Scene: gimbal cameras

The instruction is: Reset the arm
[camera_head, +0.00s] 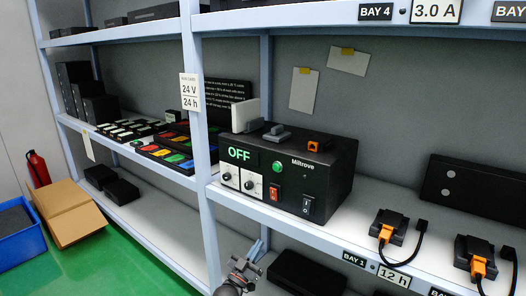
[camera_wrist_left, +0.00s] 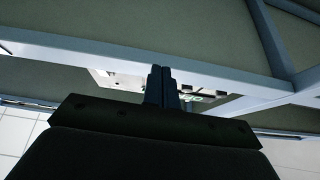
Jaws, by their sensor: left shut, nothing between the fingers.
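My left gripper (camera_head: 242,267) shows at the bottom of the head view, low in front of the shelf rack and below the edge of the middle shelf. In the left wrist view its two fingers (camera_wrist_left: 162,76) are together with nothing between them. The gripper is apart from the black Miltrove power unit (camera_head: 290,172), which stands above it on the middle shelf with a green OFF display, two knobs, a red switch and a black switch. My right gripper is in neither view.
The rack's blue-grey upright (camera_head: 198,130) and shelf edge (camera_head: 300,235) are close to the gripper. Black devices with orange plugs (camera_head: 387,228) sit at right. An open cardboard box (camera_head: 70,212), a blue bin (camera_head: 18,235) and a red extinguisher (camera_head: 37,168) stand at left. Green floor there is clear.

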